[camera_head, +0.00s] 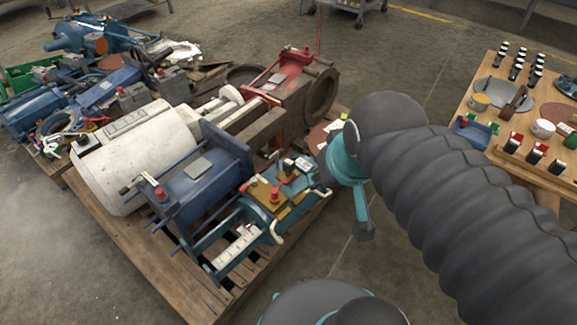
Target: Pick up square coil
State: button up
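I cannot make out for certain which thing is the square coil. On the near pallet (125,240), a small flat grey square piece (199,168) lies on top of a dark blue boxy machine part (215,150). My arm, in a grey ribbed sleeve, reaches in from the right. At its end a teal and dark part of my gripper (362,205) hangs over the floor, just right of the near pallet. Nothing shows held in it. The rest of the gripper is hidden, so its opening does not show.
The near pallet also bears a large white cylinder (125,155), a red-topped machine (290,70) and a teal frame (265,205). Another pallet of blue machines (85,90) stands behind left. A wooden table (480,75) with small parts is at right. Bare floor lies between.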

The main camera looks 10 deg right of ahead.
aim_at(288, 165)
jog(key=u, duration=2.3)
jog(key=k, duration=0.95)
jog(key=z, duration=1.6)
jog(key=i, duration=0.5)
